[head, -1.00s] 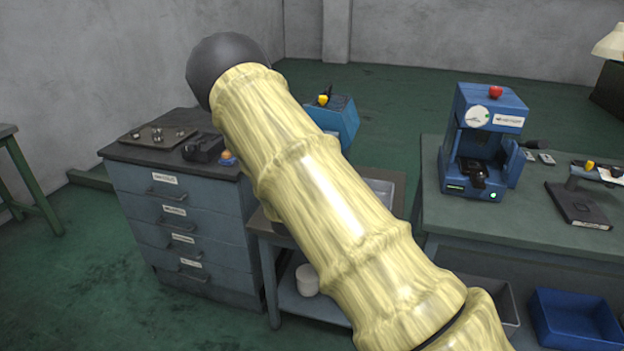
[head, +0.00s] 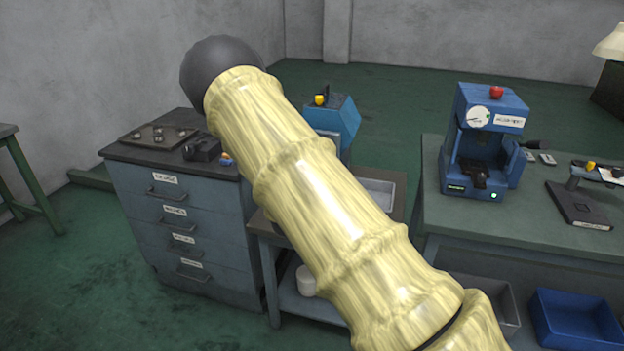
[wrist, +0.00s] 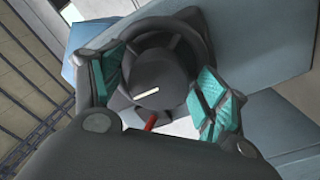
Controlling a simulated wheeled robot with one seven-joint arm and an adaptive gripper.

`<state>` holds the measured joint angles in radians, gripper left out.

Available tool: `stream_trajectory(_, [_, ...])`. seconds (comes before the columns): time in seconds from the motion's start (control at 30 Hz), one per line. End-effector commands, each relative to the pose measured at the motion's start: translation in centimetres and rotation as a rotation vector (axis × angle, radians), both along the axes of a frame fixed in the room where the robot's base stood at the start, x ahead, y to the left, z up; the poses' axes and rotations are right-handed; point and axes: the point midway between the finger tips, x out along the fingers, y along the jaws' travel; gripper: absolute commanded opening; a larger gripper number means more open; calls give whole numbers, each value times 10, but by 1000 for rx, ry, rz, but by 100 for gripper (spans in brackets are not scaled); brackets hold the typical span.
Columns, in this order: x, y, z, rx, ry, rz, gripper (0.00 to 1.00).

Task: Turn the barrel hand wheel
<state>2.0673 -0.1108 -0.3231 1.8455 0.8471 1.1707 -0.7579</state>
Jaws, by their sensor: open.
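In the wrist view a dark round hand wheel (wrist: 172,58) with ribs and a short white mark sits on a blue machine body. My gripper (wrist: 156,76) is open. Its two teal-padded fingers stand on the left and right of the wheel, with the wheel between them. I cannot tell whether either pad touches it. In the head view a blue machine (head: 334,114) with a yellow knob shows partly behind my arm. The wheel and my gripper are hidden there by the arm.
A grey drawer cabinet (head: 200,240) with a dark top stands left of my arm. A green-topped bench (head: 460,215) at right carries a blue press (head: 484,140) with a red button. Blue and grey bins sit below. A red piece (wrist: 150,122) shows below the wheel.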

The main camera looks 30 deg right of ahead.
Motion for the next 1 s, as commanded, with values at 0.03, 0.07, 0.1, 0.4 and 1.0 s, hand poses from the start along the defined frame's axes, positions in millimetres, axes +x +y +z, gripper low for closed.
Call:
stream_trajectory(0.03, [0, 0, 0, 0, 0, 0, 74])
stream_trajectory(0.07, [0, 0, 0, 0, 0, 0, 74])
stream_trajectory(0.1, [0, 0, 0, 0, 0, 0, 74])
stream_trajectory(0.4, [-17, 21, 0, 1, 0, 1, 74])
stream_trajectory(1.0, [-74, 89, -2, 1, 0, 1, 74])
